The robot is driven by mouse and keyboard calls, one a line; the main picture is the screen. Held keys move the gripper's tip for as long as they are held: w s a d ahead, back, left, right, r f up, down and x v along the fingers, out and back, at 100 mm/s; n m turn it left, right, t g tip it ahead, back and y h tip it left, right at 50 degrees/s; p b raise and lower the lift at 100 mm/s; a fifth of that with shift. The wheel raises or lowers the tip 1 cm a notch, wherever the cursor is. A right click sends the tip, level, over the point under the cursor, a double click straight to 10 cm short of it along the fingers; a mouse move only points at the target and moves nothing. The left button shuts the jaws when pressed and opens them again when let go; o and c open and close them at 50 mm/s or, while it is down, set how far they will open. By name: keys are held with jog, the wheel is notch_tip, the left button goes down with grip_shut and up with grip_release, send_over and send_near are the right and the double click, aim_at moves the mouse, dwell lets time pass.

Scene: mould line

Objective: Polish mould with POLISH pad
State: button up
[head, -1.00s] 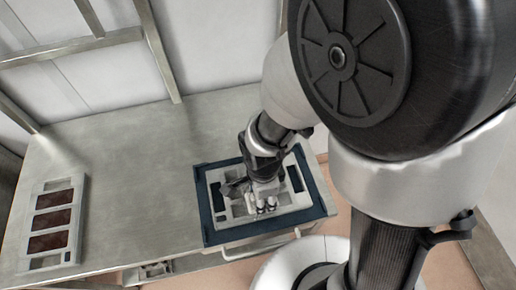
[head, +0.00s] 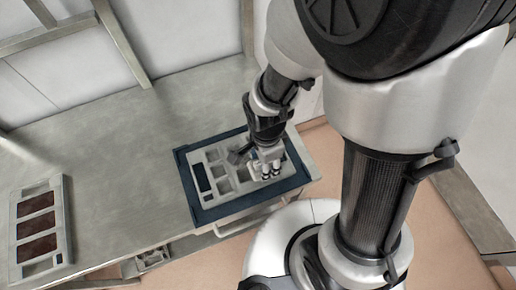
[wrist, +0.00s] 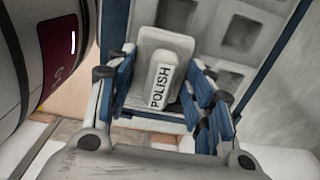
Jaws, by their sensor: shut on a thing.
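The pale mould (head: 222,180) lies on a dark blue mat or tray (head: 188,187) at the table's right front. Its square cavities also show in the wrist view (wrist: 245,33). My gripper (head: 267,172) is over the right part of the mould, pointing down. In the wrist view my gripper (wrist: 163,92) has its blue fingertips on either side of the pale POLISH pad (wrist: 160,82) and is shut on it.
A pale tray (head: 66,222) with several brown-filled compartments and a dark slot stands at the table's left. The metal table (head: 120,150) is bare between the tray and the blue mat. A wall with metal framing (head: 125,45) rises behind. A rail (head: 250,222) runs below the front edge.

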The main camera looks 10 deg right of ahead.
jog(key=shift+d, duration=0.15)
jog(key=shift+r+p, duration=0.65)
notch_tip(320, 180, up, 7)
jog(key=p, duration=0.5)
jog(key=shift+f+p, duration=0.1)
jog(key=shift+p, duration=0.3)
jog(key=shift+f, duration=0.1)
jog(key=shift+w, duration=0.25)
jog(key=w+a+b, duration=0.2)
jog(key=w+b, duration=0.1)
jog(key=w, duration=0.5)
jog(key=shift+s+a+f+b, duration=0.1)
jog(key=shift+f+b, duration=1.35)
jog(key=shift+f, duration=0.25)
jog(key=shift+a+f+b, duration=0.1)
jog(key=shift+f+b, duration=1.3)
jog(key=shift+f, duration=0.3)
jog(key=shift+f+b, duration=0.45)
jog(key=shift+f, duration=0.15)
